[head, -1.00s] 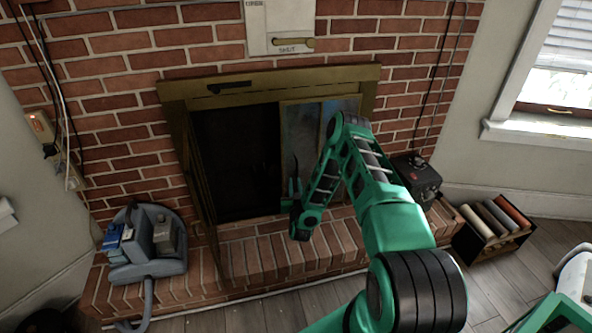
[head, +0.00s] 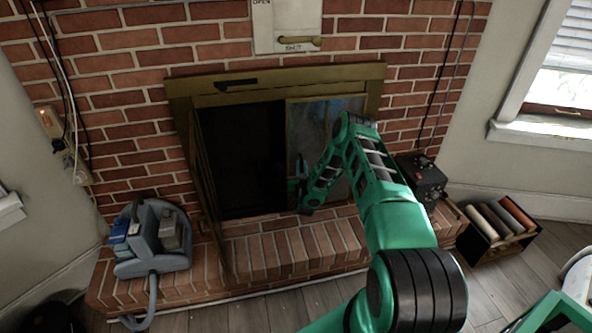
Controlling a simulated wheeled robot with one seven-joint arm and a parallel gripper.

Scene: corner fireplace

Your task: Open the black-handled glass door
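A brass-framed fireplace (head: 275,87) is set in the brick wall. A glass door panel (head: 312,125) fills the right half of its opening. On the left, a narrow brass-edged panel (head: 208,205) stands swung out over the hearth, seen nearly edge-on. My gripper (head: 295,185) is at the left edge of the right glass panel, low down, beside the dark opening. Its fingers are small and dark here, so I cannot tell whether they are open or touch anything. A black handle cannot be made out clearly near them. My arm hides the panel's lower right part.
A raised brick hearth (head: 270,255) runs below the opening. A grey caddy with a hose (head: 150,250) sits on its left end. A black box (head: 418,180) stands at the right end, near a crate of rolls (head: 497,235).

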